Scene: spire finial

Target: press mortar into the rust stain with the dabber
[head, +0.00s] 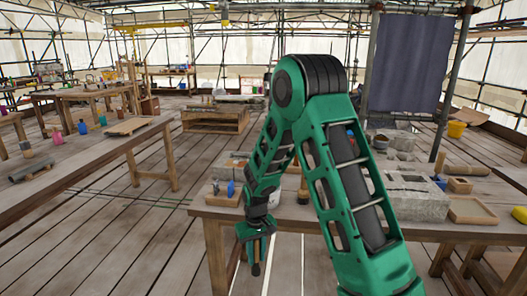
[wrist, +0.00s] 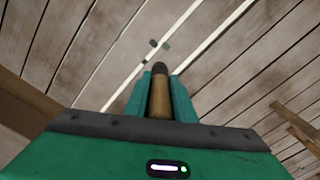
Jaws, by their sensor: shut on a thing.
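My gripper (head: 256,250) hangs in front of the near left part of the workbench (head: 214,222), over the plank floor. It is shut on a brown, rod-like thing with a dark end, seemingly the dabber (head: 256,268), which points down. In the wrist view the dabber (wrist: 160,102) stands between the teal fingers (wrist: 160,88) with its dark tip clear of them. A grey stone block (head: 418,200) with a recess in its top sits on the bench to the right, apart from my gripper. I cannot make out the rust stain or the mortar.
Small blue bottles and shallow trays (head: 472,210) stand on the bench. My arm hides the middle of it. A dark cloth (head: 408,62) hangs behind on scaffold poles. Another long table (head: 90,150) is at left, with open floor between.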

